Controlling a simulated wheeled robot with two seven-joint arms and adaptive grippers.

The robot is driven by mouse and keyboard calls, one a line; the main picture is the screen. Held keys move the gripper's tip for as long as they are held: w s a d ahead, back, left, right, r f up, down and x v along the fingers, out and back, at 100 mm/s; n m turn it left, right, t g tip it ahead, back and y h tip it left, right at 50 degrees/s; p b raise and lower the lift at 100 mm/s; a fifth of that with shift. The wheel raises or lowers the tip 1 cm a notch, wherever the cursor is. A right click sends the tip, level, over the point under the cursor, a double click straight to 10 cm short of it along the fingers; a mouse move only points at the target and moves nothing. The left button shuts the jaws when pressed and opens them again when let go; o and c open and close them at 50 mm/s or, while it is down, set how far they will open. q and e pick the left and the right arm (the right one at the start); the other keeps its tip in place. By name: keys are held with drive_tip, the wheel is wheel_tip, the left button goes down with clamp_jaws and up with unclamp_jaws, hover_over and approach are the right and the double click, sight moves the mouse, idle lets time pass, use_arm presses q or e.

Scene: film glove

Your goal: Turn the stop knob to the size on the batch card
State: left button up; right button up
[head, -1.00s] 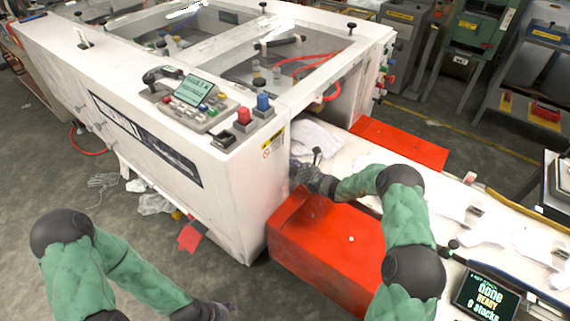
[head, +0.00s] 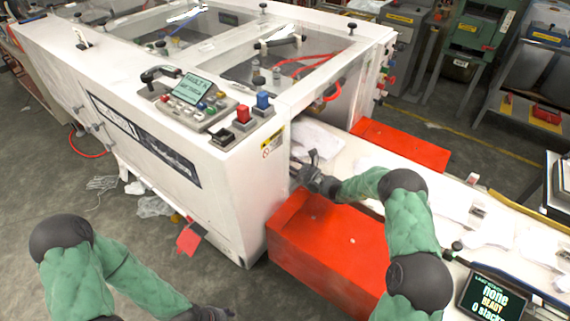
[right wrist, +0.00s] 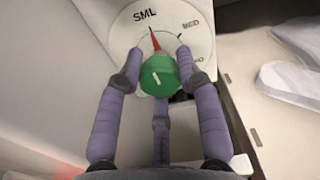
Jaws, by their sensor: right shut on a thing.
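The green stop knob (right wrist: 159,76) with a white line sits on a round white dial (right wrist: 190,22) in the right wrist view. A red pointer (right wrist: 155,41) points up, just right of SML. My right gripper (right wrist: 157,72) has its purple fingers shut around the knob. In the head view the right gripper (head: 311,178) is at the machine's end. My left gripper (head: 215,312) is at the bottom edge, too dark to read. I cannot make out a batch card.
The white machine (head: 230,190) carries a control panel (head: 190,110) with a small screen and red and blue buttons. A red box (head: 330,240) stands below my right forearm. A screen (head: 492,297) at lower right reads "none READY 0 stacks". Grey floor is open at left.

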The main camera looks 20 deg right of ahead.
drive_tip(key=o, duration=1.2)
drive_tip(key=shift+c, duration=0.2)
drive_tip(key=shift+d, duration=0.1)
drive_tip(key=v, duration=1.2)
